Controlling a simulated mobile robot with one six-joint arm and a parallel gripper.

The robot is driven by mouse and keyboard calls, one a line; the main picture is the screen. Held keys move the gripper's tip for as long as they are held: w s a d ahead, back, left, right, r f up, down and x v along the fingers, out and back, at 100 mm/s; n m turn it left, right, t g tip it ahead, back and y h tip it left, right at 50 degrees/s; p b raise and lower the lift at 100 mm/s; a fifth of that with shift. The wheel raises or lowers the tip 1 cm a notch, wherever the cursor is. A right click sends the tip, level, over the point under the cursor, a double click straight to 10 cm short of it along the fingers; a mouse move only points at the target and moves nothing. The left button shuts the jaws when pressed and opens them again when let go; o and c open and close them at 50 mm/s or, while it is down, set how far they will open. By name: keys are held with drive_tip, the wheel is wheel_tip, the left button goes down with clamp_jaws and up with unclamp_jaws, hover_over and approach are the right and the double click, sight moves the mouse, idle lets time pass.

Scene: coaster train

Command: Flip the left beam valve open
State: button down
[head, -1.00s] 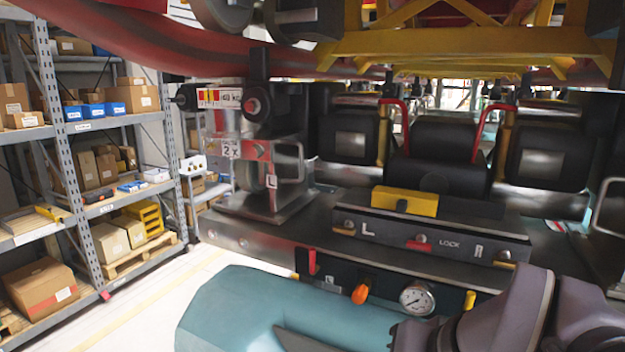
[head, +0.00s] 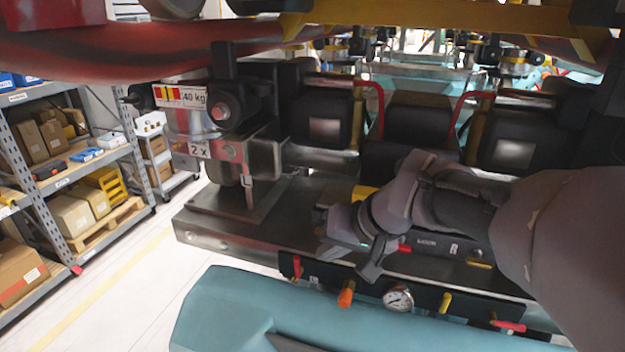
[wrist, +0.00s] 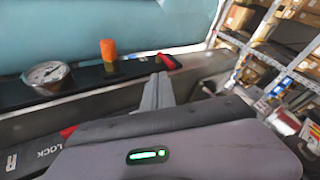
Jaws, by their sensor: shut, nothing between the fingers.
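The left beam valve has a red handle (head: 297,267) that stands upright at the left end of the black panel under the steel beam. In the wrist view the red handle (wrist: 168,61) shows just beyond the fingertips. My gripper (head: 325,254) is shut and empty, a little right of the red handle in the head view. In the wrist view its pale fingers (wrist: 159,82) point toward the panel. A small gap seems to lie between fingers and handle, but contact is hard to tell.
On the same panel are an orange knob (head: 345,293), a pressure gauge (head: 398,298), a yellow knob (head: 444,303) and another red handle (head: 507,325), lying sideways. A teal body (head: 240,305) lies in front. My arm covers much of the lock bar. Shelves (head: 65,180) stand left.

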sight(299, 263)
drive_tip(key=x, duration=0.7)
drive_tip(key=shift+w, duration=0.1)
